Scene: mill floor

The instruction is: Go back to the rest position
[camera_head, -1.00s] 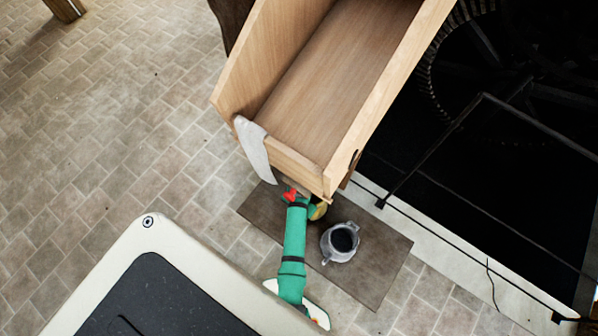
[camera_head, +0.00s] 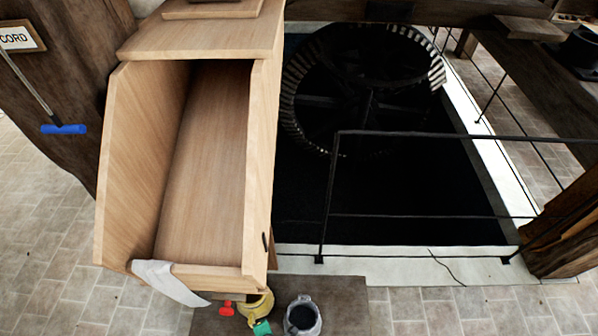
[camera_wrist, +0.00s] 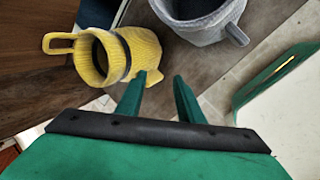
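My gripper (camera_wrist: 158,82) is in the wrist view, its two green fingers apart with nothing between them. A yellow ribbed jug (camera_wrist: 128,52) with a loop handle is just beyond the left fingertip; I cannot tell whether they touch. A grey jug (camera_wrist: 200,18) is beyond the fingers at the top. In the head view the yellow jug (camera_head: 258,303) and grey jug (camera_head: 303,316) stand at the bottom edge, below the wooden chute. Only a small green piece, probably my arm's end, shows there beside the yellow jug.
The open wooden chute (camera_head: 266,190) stands close above the jugs, a white cloth (camera_head: 168,279) over its front lip. A small red piece (camera_head: 227,308) is below it. A black railing (camera_head: 430,215) borders a dark pit with a large gear wheel (camera_head: 300,80). Tiled floor is clear at left.

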